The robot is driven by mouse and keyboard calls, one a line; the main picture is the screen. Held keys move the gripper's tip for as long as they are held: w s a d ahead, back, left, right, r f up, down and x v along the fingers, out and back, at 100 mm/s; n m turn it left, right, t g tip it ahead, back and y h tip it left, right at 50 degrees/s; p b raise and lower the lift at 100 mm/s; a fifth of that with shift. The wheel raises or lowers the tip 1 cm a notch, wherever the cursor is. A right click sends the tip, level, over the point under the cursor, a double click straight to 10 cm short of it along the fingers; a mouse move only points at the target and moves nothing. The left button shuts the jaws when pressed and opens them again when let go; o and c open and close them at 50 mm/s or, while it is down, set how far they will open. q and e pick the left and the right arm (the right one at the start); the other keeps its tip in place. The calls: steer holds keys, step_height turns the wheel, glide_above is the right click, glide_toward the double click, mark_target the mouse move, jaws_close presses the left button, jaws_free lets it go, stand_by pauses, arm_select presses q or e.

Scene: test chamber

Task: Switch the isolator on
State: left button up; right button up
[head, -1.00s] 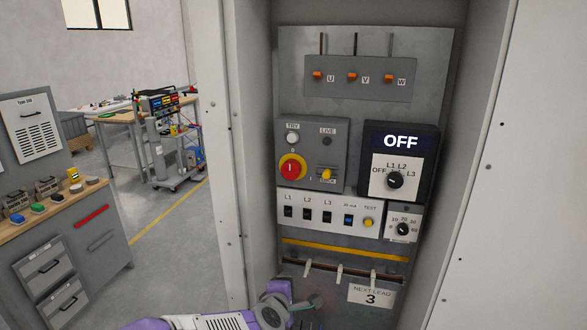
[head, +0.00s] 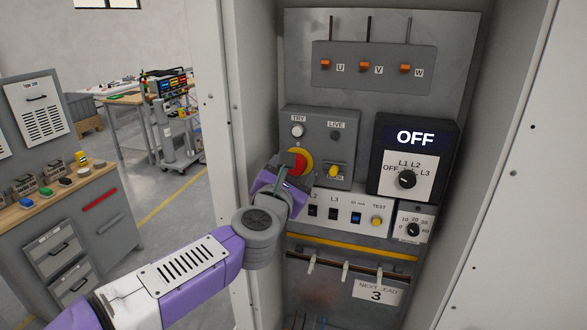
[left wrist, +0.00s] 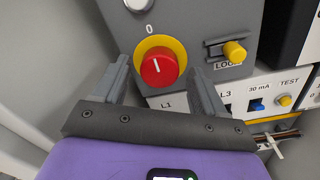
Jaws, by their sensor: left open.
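The isolator is a red rotary knob on a yellow ring (left wrist: 158,68), on a grey box in the cabinet. In the left wrist view its white mark points up toward the "0". In the head view the knob (head: 297,160) is partly hidden behind my left gripper (head: 288,180). In the left wrist view the open fingers of my left gripper (left wrist: 158,78) stand to either side of the knob, with nothing held. I cannot tell how deep the fingertips reach. The display (head: 416,138) reads OFF. My right gripper is not in view.
A yellow lock tab (head: 334,171) sits right of the knob, below the TRY button (head: 297,130) and LIVE lamp (head: 336,135). A breaker strip (head: 345,201) lies just below. The selector dial (head: 407,180) is further right. The cabinet's left wall (head: 254,100) stands close beside my arm.

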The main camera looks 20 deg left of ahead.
arm_select(q)
steer(key=shift+w, duration=0.4)
steer(key=c, duration=1.1)
steer(key=shift+o, duration=0.2)
steer(key=shift+m, duration=0.3)
steer(key=shift+a+m+h+p, duration=0.15)
steer(key=shift+m+p, duration=1.15)
steer(key=shift+m, duration=3.1)
steer(key=shift+d+m+h+p, duration=0.15)
steer(key=shift+m+p, duration=1.1)
steer(key=shift+m, duration=3.15)
steer(key=shift+a, duration=0.1)
